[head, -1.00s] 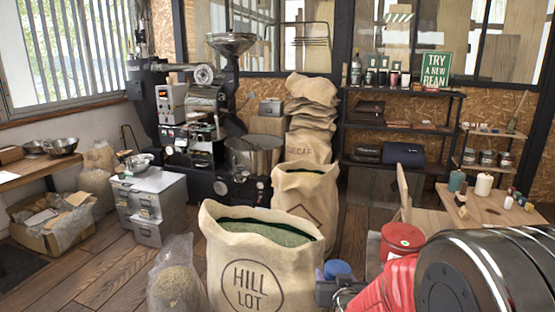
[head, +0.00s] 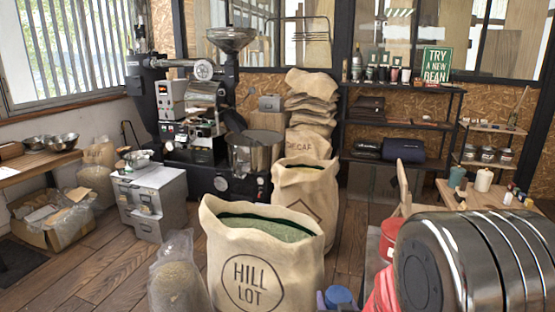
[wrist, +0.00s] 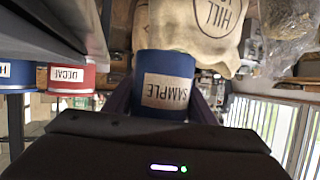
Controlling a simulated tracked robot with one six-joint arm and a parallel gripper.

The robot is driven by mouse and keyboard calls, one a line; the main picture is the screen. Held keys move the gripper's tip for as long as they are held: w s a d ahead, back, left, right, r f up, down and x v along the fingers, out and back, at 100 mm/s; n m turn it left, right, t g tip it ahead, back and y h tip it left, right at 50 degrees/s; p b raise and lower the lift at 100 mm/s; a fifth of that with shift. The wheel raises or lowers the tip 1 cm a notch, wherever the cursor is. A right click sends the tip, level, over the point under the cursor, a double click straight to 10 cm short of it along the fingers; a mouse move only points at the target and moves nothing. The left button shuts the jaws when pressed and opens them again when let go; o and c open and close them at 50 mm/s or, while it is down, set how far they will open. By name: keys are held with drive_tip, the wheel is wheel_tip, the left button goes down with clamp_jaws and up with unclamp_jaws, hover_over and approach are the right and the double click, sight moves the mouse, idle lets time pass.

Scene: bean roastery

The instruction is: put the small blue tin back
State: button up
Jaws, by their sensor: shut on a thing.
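The small blue tin (wrist: 165,82) is between the fingers of my gripper (wrist: 161,103) in the wrist view. Its pale label reads SAMPLE and appears upside down there. My gripper is shut on it. In the head view the blue tin (head: 338,296) shows at the bottom edge, just right of the HILL LOT sack, with my arm to its right hiding most of the gripper. A red tin labelled DECAF (wrist: 72,79) stands apart at the left of the wrist view.
The open HILL LOT sack (head: 265,270) stands close left of the blue tin. Another tin with a blue-lettered label (wrist: 14,75) is beside the red one. A wooden table (head: 481,195) with spools is at the right. Clear floor (head: 95,255) lies at the left.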

drive_tip(key=shift+w+r, duration=0.1)
idle(0.4)
drive_tip(key=w+d+r+m+h, duration=0.1)
drive_tip(key=w+d+r, duration=0.15)
drive_tip(key=d, duration=0.55)
drive_tip(key=w+d+r+h, duration=0.1)
drive_tip(key=d+r, duration=0.3)
drive_tip(key=d, duration=0.4)
drive_tip(key=s+d+m+h, duration=0.1)
drive_tip(key=s+d, duration=0.4)
drive_tip(key=d, duration=0.4)
drive_tip(key=s+d+r+m+g+h, duration=0.1)
drive_tip(key=s+d, duration=0.4)
drive_tip(key=d, duration=0.5)
drive_tip(key=s+d+r+m+h, duration=0.1)
drive_tip(key=s+d+m+h, duration=0.1)
drive_tip(key=s+d, duration=0.3)
drive_tip(key=d+h, duration=0.1)
drive_tip(key=d, duration=0.3)
drive_tip(key=shift+s+d+m+g, duration=0.3)
drive_tip(key=shift+s+d, duration=0.05)
drive_tip(key=shift+s, duration=0.05)
drive_tip(key=shift+f, duration=0.1)
drive_tip(key=shift+f, duration=2.85)
